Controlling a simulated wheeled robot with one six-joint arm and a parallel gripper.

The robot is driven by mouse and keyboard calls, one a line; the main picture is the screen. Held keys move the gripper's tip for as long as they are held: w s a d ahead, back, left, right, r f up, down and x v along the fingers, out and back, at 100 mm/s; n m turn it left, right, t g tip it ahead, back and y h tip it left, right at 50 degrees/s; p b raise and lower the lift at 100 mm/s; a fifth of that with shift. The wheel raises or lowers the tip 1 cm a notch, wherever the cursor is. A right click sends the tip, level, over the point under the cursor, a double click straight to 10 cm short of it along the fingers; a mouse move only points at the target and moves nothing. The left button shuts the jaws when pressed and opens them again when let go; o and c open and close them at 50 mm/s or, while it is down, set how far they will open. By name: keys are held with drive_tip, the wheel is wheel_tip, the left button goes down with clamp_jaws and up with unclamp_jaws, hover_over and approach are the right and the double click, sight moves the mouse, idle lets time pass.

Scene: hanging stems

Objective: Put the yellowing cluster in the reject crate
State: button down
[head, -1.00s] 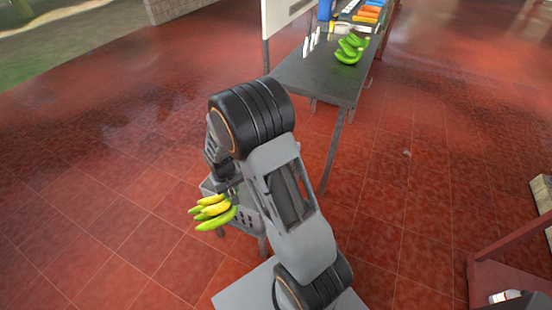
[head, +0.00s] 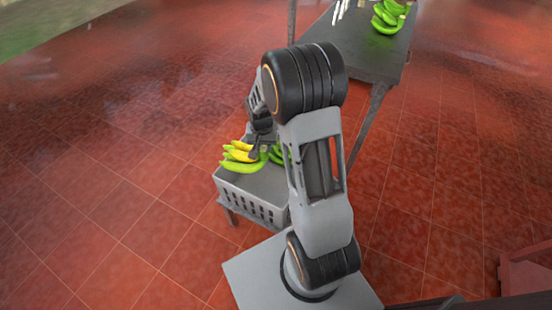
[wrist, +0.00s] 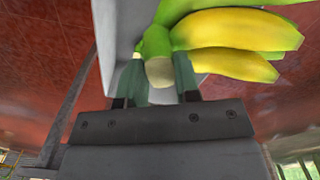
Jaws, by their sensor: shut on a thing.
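The yellowing cluster (head: 240,155), yellow bananas with green ones among them, is over the left part of the grey slatted crate (head: 250,208). My gripper (head: 262,146) is shut on its stem end. In the wrist view the cut stem sits between the two fingers (wrist: 160,82), and the yellow bananas (wrist: 235,30) spread up and to the right. The head view does not show clearly whether the cluster touches the crate. Green fruit (head: 277,154) shows just right of my gripper; I cannot tell whether it belongs to the same cluster.
The crate stands on short legs on the red tiled floor. A dark table (head: 380,58) with a bunch of green bananas (head: 388,17) is at the back right. My arm hides the crate's right side. The floor at left is clear.

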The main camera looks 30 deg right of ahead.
drive_tip(key=d+f+m+b, duration=0.2)
drive_tip(key=f+b, duration=1.1)
drive_tip(key=f, duration=0.2)
drive_tip(key=d+f+m+b, duration=0.3)
drive_tip(key=f+b, duration=1)
drive_tip(key=f, duration=0.2)
drive_tip(key=shift+f+b, duration=0.45)
drive_tip(key=shift+b, duration=0.1)
idle(0.7)
drive_tip(key=c, duration=0.8)
unclamp_jaws()
drive_tip(key=shift+o, duration=0.2)
drive_tip(key=shift+s, duration=0.1)
wheel_tip(320, 180, up, 31)
drive_tip(key=p, duration=2)
drive_tip(key=shift+p, duration=0.35)
drive_tip(key=shift+s+d, duration=0.1)
